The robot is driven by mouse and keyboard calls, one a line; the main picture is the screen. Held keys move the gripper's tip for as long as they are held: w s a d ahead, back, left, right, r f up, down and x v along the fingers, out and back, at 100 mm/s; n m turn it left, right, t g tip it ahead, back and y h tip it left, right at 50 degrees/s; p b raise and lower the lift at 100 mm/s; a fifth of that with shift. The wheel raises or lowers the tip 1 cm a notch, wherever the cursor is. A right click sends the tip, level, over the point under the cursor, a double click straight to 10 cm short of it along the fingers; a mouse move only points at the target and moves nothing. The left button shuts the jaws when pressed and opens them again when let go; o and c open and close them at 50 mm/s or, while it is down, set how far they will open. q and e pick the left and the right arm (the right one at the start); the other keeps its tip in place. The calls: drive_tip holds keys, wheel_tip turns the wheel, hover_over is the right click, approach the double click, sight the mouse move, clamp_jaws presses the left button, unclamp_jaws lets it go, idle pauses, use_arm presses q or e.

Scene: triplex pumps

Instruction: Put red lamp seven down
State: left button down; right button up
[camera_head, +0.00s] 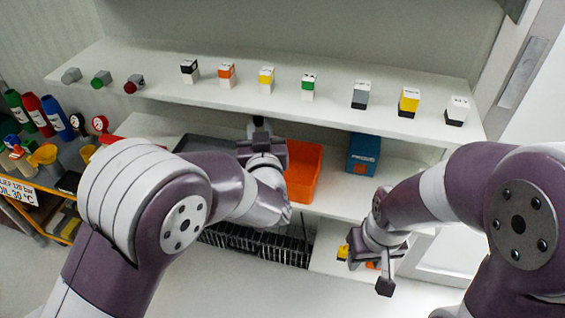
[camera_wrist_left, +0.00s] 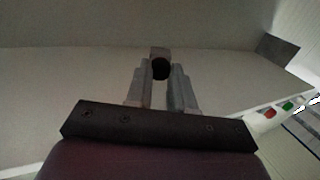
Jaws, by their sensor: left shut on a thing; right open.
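My left gripper (camera_head: 258,135) is shut on a small lamp-like piece in front of the upper shelf. In the left wrist view the piece (camera_wrist_left: 160,57) sits between the fingertips (camera_wrist_left: 160,82). It shows a grey body and a dark round face; no red shows on it, and its number cannot be read. A red lamp (camera_head: 133,84), a green lamp (camera_head: 102,78) and a grey one (camera_head: 70,75) lie at the left of the upper shelf (camera_head: 185,92).
Several two-coloured blocks stand along the upper shelf, including a green-white one (camera_head: 308,88). Clear shelf surface lies between the red lamp and the black-white block (camera_head: 190,71). Below are an orange bin (camera_head: 303,172) and a blue box (camera_head: 363,154). Bottles (camera_head: 57,117) stand at left.

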use_arm(q)
drive_tip(key=s+d+r, duration=0.1)
drive_tip(key=s+d, duration=0.3)
drive_tip(key=d, duration=0.7)
drive_tip(key=w+a+f+b, duration=0.3)
drive_tip(key=w+a+f, duration=0.3)
drive_tip(key=a+f, duration=0.4)
drive_tip(key=shift+a+f, duration=0.3)
drive_tip(key=shift+f, duration=0.05)
drive_tip(key=shift+w+f+b, duration=0.1)
drive_tip(key=shift+f+b, duration=0.35)
drive_tip(key=shift+f, duration=0.15)
drive_tip(key=c, duration=1)
unclamp_jaws()
